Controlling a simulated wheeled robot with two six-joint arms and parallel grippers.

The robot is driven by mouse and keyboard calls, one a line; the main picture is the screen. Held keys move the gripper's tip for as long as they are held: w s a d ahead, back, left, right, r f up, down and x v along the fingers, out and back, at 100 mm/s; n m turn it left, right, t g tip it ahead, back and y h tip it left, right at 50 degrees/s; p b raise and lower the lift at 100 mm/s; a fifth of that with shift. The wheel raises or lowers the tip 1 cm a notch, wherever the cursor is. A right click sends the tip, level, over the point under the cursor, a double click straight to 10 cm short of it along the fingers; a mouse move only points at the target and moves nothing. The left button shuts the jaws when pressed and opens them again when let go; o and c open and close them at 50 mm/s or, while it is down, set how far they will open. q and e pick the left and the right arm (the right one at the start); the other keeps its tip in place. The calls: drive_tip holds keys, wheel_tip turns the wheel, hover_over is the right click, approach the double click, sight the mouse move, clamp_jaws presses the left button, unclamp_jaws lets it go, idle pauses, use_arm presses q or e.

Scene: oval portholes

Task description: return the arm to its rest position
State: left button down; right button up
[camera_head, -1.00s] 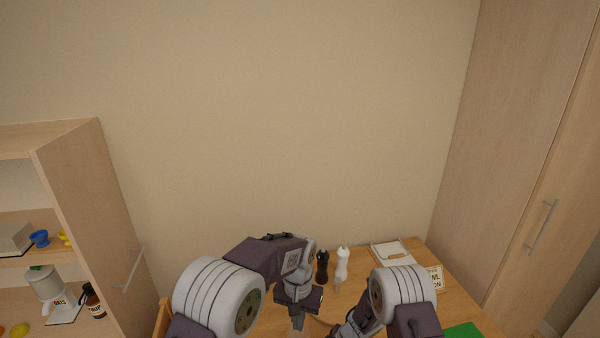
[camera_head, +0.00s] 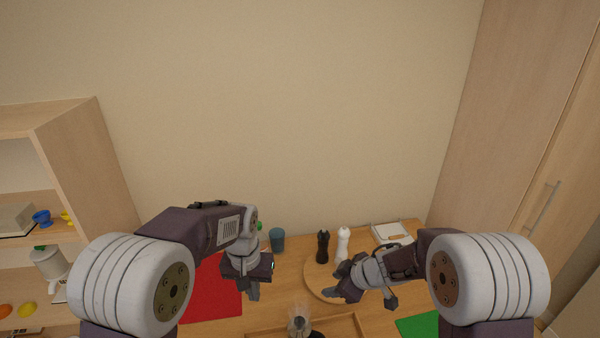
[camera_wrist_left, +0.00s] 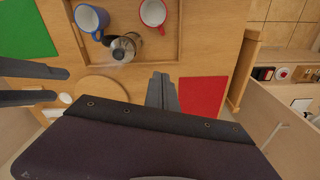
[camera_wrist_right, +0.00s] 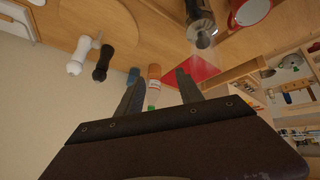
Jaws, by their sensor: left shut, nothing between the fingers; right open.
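My left gripper (camera_head: 254,292) hangs fingers-down over the table, beside the right edge of the red mat (camera_head: 205,300). Its two fingers lie together in the left wrist view (camera_wrist_left: 162,92), with nothing held. My right gripper (camera_head: 363,297) is above the round wooden board (camera_head: 318,283), its fingers spread apart. The right wrist view shows the same open fingers (camera_wrist_right: 158,92) with empty space between them. Both arms are raised clear of the table and apart from each other.
A black mill (camera_head: 322,246) and a white mill (camera_head: 343,243) stand near the round board. A teal cup (camera_head: 277,240) is behind. A wooden tray (camera_wrist_left: 178,30) holds a metal pot (camera_wrist_left: 124,47), a blue mug (camera_wrist_left: 91,20) and a red mug (camera_wrist_left: 153,12). A green mat (camera_head: 420,325) lies front right.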

drive_tip(key=s+d+r+m+t+h, duration=0.2)
drive_tip(key=s+d+r+m+h, duration=0.2)
drive_tip(key=d+m, duration=0.4)
use_arm(q)
drive_tip(key=s+a+f, duration=0.3)
drive_tip(key=s, duration=0.4)
drive_tip(key=s+a+f+n, duration=0.1)
drive_tip(key=s+a+f, duration=0.2)
drive_tip(key=s, duration=0.5)
drive_tip(key=shift+a, duration=0.2)
use_arm(e)
drive_tip(key=s+f+m+g, duration=0.2)
drive_tip(key=s+f+g, duration=0.1)
drive_tip(key=s, duration=0.5)
drive_tip(key=s+f+m+g, duration=0.2)
drive_tip(key=s+f+g, duration=0.1)
drive_tip(key=s, duration=0.5)
drive_tip(key=shift+s+d+f+h, duration=0.15)
drive_tip(key=shift+d+f+h, duration=0.15)
drive_tip(key=shift+f, duration=0.1)
use_arm(q)
drive_tip(key=shift+s, duration=0.15)
